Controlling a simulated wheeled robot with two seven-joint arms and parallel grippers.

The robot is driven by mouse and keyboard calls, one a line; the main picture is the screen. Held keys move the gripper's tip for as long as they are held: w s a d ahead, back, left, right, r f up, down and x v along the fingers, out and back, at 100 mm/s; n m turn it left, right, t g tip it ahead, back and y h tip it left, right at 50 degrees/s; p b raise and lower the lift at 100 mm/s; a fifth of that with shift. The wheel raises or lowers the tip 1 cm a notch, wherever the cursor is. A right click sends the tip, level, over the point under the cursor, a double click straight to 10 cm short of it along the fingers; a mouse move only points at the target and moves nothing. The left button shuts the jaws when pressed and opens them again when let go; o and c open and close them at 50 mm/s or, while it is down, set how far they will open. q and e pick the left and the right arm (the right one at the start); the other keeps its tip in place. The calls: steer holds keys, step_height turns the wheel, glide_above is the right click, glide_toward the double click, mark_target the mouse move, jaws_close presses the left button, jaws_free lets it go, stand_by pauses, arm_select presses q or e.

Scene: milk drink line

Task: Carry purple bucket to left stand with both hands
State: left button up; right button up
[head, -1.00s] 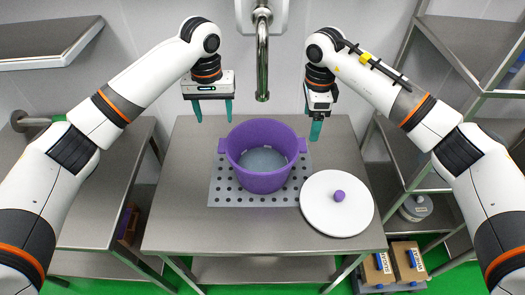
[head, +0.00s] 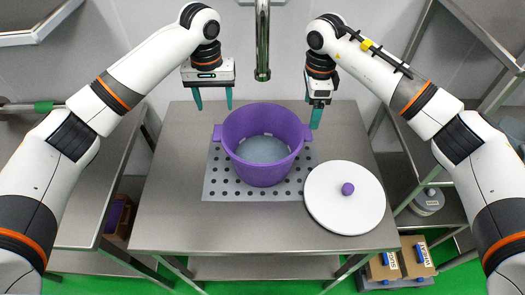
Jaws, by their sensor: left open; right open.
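The purple bucket (head: 262,171) stands upright on a perforated grey mat (head: 225,190) in the middle of the steel table. It has a handle on its left and right sides and holds a greyish content. My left gripper (head: 214,100) is open and empty, above and behind the left handle, apart from the bucket. My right gripper (head: 316,118) hangs near the right handle, slightly behind it, open and empty; its fingers overlap in this view. A left stand (head: 85,180), a steel table, is at the left of the head view, partly behind my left arm.
A white lid (head: 345,215) with a purple knob lies on the table (head: 170,215) right of the bucket. A faucet (head: 262,45) hangs behind the bucket. Shelves (head: 410,180) stand at the right. Brown boxes (head: 415,258) are low at the right.

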mark_target(220, 130)
arm_select(q)
step_height(220, 130, down, 12)
steer(key=shift+w+f, duration=0.1)
steer(key=shift+w, duration=0.05)
arm_select(e)
step_height(220, 130, down, 12)
steer(key=shift+w+f, duration=0.1)
steer(key=shift+w, duration=0.05)
arm_select(q)
steer(key=shift+c, duration=0.2)
arm_select(e)
steer(key=shift+c, duration=0.2)
arm_select(q)
steer(key=c, duration=1.2)
arm_select(e)
steer(key=c, duration=1.2)
arm_select(q)
jaws_close()
arm_select(e)
jaws_close()
arm_select(q)
steer(key=shift+w+r, duration=0.1)
steer(key=shift+r, duration=0.15)
arm_select(e)
steer(key=shift+w+r, duration=0.1)
steer(key=shift+r, duration=0.15)
